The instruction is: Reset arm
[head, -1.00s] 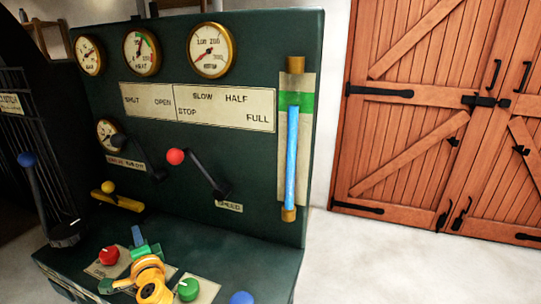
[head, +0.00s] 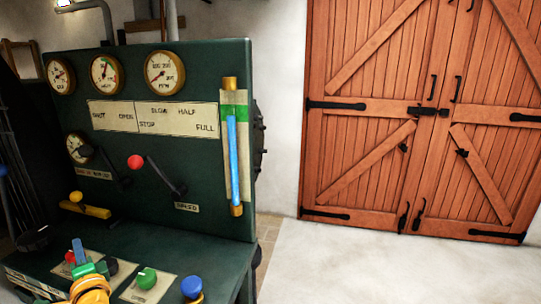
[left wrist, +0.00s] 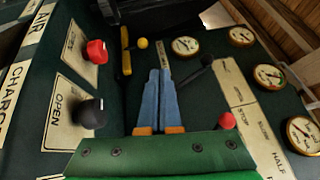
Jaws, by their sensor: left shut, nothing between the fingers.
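My left gripper (head: 80,250) is at the bottom left of the head view, above the sloping desk of a dark green control console (head: 215,80). In the left wrist view its two blue fingers (left wrist: 160,100) lie together, with nothing between them. In the head view the fingers overlap the area of a red knob (head: 70,257) and a black knob (head: 110,267). The left wrist view shows the red knob (left wrist: 97,51) and the black knob (left wrist: 90,113) to the left of the fingers, apart from them. My right gripper is not in view.
A green knob (head: 146,278) and a blue knob (head: 192,288) stand on the desk. A red-ball lever (head: 135,161) and a yellow-ball lever (head: 76,197) stick out from the upright panel. Open pale floor (head: 390,270) lies right of the console, before wooden doors (head: 375,120).

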